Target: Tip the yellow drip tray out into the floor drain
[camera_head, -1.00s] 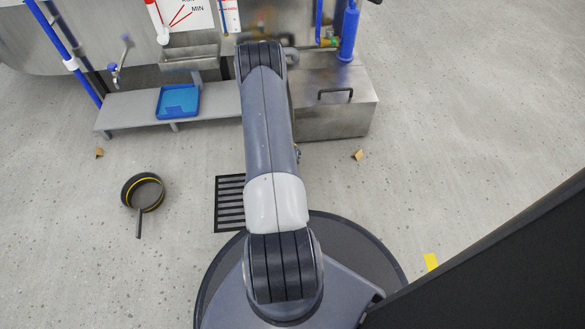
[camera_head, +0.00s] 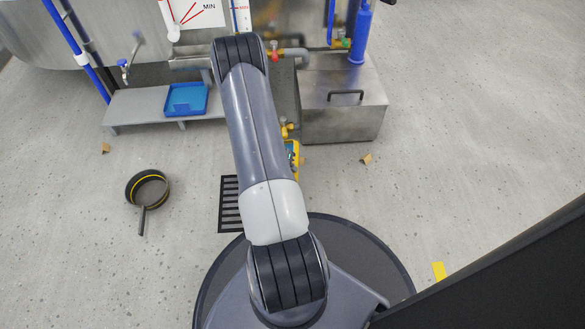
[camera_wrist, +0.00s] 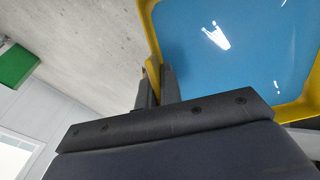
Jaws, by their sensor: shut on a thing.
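The yellow drip tray (camera_wrist: 306,112) fills the upper right of the wrist view. Its inside shows glossy blue with bright reflections, like liquid. My gripper (camera_wrist: 156,85) is shut on the tray's yellow rim.
A black round pan with a handle (camera_head: 141,206) lies on the floor at left. A blue tray (camera_head: 186,113) sits on a grey shelf (camera_head: 135,108). A steel box (camera_head: 340,121) stands right of the arm. A small yellow item (camera_head: 293,148) shows beside my arm.

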